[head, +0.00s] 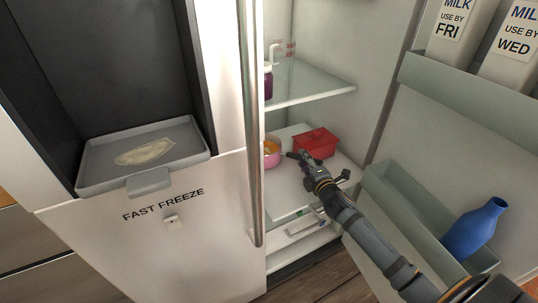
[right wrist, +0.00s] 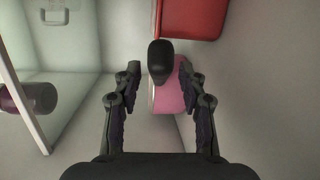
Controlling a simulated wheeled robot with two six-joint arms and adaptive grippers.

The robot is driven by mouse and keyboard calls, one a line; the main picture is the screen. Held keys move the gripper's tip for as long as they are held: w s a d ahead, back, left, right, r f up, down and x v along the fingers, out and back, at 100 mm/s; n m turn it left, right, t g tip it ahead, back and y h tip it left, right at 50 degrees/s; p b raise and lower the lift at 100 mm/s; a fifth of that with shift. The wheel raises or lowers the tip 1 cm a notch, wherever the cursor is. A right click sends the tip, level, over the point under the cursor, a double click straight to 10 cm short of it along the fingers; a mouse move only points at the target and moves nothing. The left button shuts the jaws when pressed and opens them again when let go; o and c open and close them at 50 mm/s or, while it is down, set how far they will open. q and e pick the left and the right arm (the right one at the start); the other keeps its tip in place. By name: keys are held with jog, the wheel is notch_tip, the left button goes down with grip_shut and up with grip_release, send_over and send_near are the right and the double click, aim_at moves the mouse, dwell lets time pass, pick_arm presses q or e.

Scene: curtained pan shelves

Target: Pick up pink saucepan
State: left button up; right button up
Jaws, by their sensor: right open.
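The pink saucepan (head: 272,158) stands on a fridge shelf, partly hidden by the fridge's upright edge and handle in the head view. Something orange-yellow shows inside it. In the right wrist view the pink pan body (right wrist: 170,97) shows between my fingers, with its black handle (right wrist: 160,58) pointing toward the camera. My right gripper (head: 312,166) reaches into the fridge from the lower right. Its jaws (right wrist: 160,74) are open, one finger on each side of the handle and pan in that view; contact cannot be told. My left gripper is not in view.
A red container (head: 316,142) sits right behind the saucepan. A glass shelf (head: 310,82) with a purple jar (head: 268,82) is above. The open door at right holds milk cartons (head: 460,30) and a blue bottle (head: 474,228). A freezer tray (head: 100,175) is at left.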

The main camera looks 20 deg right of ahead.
jog(key=shift+c, duration=0.4)
grip_shut()
jog(key=shift+r, duration=0.1)
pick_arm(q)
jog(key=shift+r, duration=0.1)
pick_arm(e)
jog(key=shift+r, duration=0.1)
jog(key=shift+r, duration=0.3)
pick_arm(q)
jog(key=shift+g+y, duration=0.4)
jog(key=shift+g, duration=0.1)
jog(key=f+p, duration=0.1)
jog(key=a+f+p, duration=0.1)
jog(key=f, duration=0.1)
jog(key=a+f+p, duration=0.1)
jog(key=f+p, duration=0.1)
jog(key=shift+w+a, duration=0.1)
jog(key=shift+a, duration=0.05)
pick_arm(e)
notch_tip(320, 180, up, 9)
